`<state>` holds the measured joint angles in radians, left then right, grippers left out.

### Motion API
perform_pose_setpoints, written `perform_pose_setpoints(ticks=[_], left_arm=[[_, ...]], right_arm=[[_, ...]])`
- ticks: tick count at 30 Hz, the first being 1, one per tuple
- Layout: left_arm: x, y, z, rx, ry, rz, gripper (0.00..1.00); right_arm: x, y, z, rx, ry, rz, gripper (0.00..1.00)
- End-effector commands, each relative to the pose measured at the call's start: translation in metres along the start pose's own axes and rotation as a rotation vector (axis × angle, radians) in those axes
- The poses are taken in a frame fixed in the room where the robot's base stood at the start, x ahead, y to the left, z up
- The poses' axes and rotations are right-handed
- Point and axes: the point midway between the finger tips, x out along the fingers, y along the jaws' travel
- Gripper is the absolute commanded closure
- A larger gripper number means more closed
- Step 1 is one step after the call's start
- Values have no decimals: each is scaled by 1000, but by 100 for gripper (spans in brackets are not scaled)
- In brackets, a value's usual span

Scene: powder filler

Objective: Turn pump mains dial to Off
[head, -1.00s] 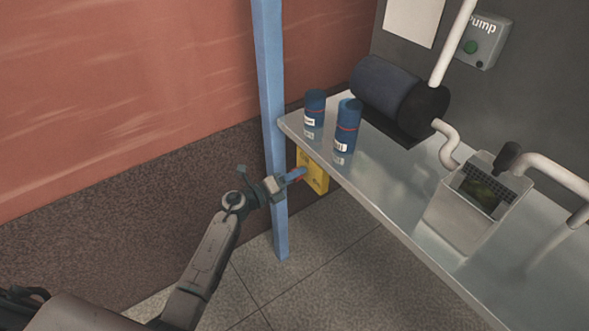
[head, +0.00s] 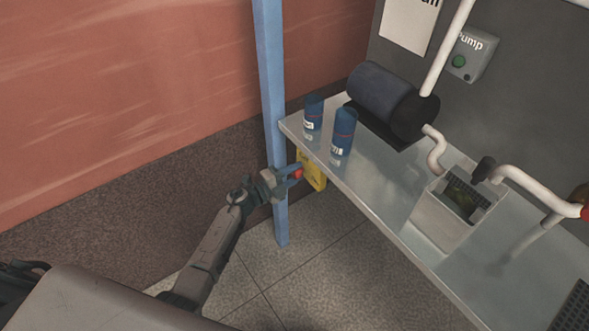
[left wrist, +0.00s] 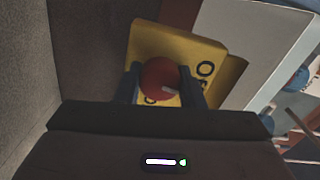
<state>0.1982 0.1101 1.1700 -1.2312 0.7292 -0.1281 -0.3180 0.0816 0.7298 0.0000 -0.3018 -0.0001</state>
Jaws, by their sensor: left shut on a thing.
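The pump mains dial (left wrist: 160,78) is a round red knob with a small pale mark at its lower right, seen in the left wrist view. It sits on a yellow box (left wrist: 192,45) with dark lettering partly hidden by my fingers. In the head view the yellow box (head: 317,180) is below the table's near left corner, beside the blue post, with a bit of the red dial (head: 298,174) showing. My left gripper (head: 292,174) is shut on the dial, one finger on each side of it, as the left wrist view also shows (left wrist: 160,85). My right gripper is not in view.
A blue post (head: 275,120) stands close to my left gripper. A metal table (head: 385,215) carries two blue cans (head: 342,132), a dark motor (head: 385,100) and a grey tank (head: 445,225). A pump box with a green button (head: 470,58) is on the wall.

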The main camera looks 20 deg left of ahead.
Motion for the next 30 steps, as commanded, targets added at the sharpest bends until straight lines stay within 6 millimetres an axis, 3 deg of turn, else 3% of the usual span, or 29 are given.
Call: perform_pose_setpoints(ticks=[3,24,25,27,30], left_arm=[[0,-2,0,-44,0,1,88],[0,1,0,-104,0,1,88],[0,1,0,-104,0,1,59],[0,1,0,-103,0,1,45],[0,0,0,-103,0,1,43]], right_arm=[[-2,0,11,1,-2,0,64],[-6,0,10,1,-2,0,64],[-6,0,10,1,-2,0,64],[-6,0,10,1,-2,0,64],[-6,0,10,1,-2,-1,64]])
